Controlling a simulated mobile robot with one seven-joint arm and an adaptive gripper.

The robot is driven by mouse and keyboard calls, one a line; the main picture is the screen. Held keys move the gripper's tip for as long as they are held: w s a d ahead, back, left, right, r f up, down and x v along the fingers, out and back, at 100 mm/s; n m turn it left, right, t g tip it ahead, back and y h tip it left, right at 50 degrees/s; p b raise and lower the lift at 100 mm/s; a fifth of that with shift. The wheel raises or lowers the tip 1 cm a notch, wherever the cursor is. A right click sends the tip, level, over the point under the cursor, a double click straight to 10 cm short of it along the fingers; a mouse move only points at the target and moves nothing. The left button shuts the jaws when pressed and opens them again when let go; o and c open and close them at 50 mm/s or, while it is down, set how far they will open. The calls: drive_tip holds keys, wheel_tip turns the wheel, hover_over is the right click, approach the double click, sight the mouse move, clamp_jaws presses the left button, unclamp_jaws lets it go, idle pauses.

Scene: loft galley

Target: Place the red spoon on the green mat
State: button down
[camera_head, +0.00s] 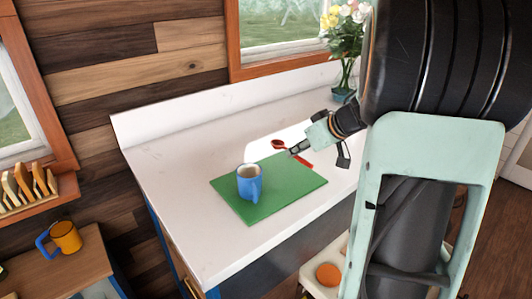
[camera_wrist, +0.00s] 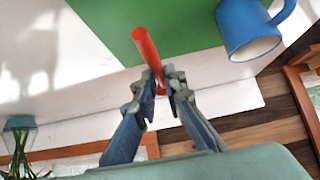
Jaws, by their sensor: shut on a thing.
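The red spoon (camera_head: 306,163) is between the fingers of my gripper (camera_head: 295,151), which is shut on it. In the head view its bowl lies to the upper left, off the mat's far edge, and its handle runs to the lower right across the mat's far right part. The wrist view shows the red handle (camera_wrist: 147,48) reaching over the green mat's edge from my gripper (camera_wrist: 161,84); the bowl is mostly hidden. The green mat (camera_head: 290,190) lies flat on the white counter. I cannot tell how high the spoon is above it.
A blue mug (camera_head: 250,184) stands on the mat's left part and also shows in the wrist view (camera_wrist: 248,32). A flower vase (camera_head: 345,82) stands at the counter's back right. The counter (camera_head: 180,160) left of the mat is clear.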

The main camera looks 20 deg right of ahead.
drive_tip(key=w+f, duration=0.2)
drive_tip(key=f, duration=0.1)
drive_tip(key=w+f, duration=0.1)
drive_tip(key=shift+w+d+f+b, duration=0.15)
drive_tip(key=shift+d+b, duration=0.1)
drive_tip(key=shift+b, duration=0.15)
drive_tip(key=shift+w+f+b, duration=0.2)
drive_tip(key=shift+f+b, duration=0.35)
drive_tip(key=shift+f, duration=1.1)
drive_tip(key=shift+f, duration=0.1)
drive_tip(key=c, duration=2)
unclamp_jaws()
drive_tip(key=shift+f, duration=0.1)
drive_tip(key=shift+r, duration=0.2)
drive_tip(key=p+v, duration=0.2)
drive_tip(key=v, duration=1)
drive_tip(key=shift+s, duration=0.1)
